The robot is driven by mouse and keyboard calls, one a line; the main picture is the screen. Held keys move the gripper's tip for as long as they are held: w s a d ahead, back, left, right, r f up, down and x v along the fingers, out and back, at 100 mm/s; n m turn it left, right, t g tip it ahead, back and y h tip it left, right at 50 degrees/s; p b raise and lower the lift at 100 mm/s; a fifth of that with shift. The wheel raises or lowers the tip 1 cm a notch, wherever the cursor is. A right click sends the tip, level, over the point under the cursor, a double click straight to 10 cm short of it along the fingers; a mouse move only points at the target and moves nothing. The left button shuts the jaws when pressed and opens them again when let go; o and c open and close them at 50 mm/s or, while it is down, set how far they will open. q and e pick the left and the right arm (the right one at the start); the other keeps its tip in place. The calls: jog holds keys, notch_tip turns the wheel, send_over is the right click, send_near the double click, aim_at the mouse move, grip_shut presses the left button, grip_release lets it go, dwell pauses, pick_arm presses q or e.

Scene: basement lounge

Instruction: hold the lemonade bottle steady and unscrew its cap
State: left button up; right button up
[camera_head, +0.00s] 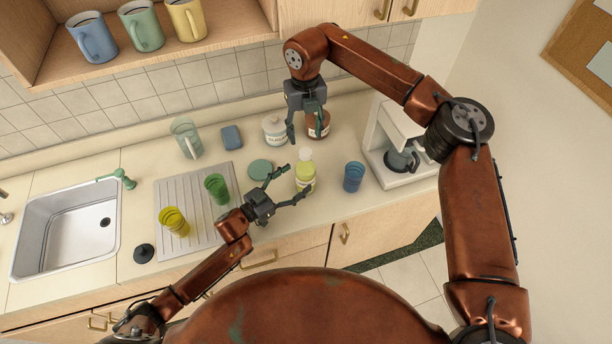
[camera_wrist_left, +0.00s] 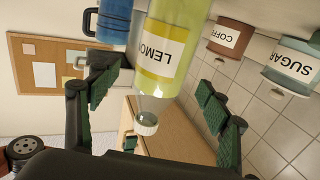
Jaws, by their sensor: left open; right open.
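The lemonade bottle (camera_head: 305,177) stands upright on the counter, with yellow-green contents and a pale label. Its white cap (camera_head: 305,154) is on top. In the left wrist view the bottle (camera_wrist_left: 180,30) appears upside down, its label partly readable and its cap (camera_wrist_left: 146,123) in place. My left gripper (camera_head: 296,182) is open, with its fingers pointing at the bottle from the left and spread to either side, not closed on it. My right gripper (camera_head: 306,134) is open and empty, pointing down behind the bottle, in front of the brown coffee jar (camera_head: 323,122).
A blue cup (camera_head: 353,177) stands right of the bottle, before the coffee machine (camera_head: 390,174). A teal disc (camera_head: 261,170) lies to its left. The sugar jar (camera_head: 274,132) is behind. Green (camera_head: 217,189) and yellow (camera_head: 174,222) cups stand on the drainboard beside the sink (camera_head: 67,228).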

aim_at(297, 177)
pick_arm(q)
jog(key=x, duration=0.3)
jog(key=shift+w+d+f, duration=0.1)
jog(key=shift+w, duration=0.3)
pick_arm(e)
jog(key=shift+w+f, duration=0.2)
jog(key=shift+w, duration=0.1)
pick_arm(q)
jog(key=shift+w+d, duration=0.15)
jog(key=shift+d, duration=0.25)
pick_arm(e)
jog(key=shift+s+r, duration=0.1)
jog(key=shift+s, duration=0.1)
jog(key=shift+w, duration=0.1)
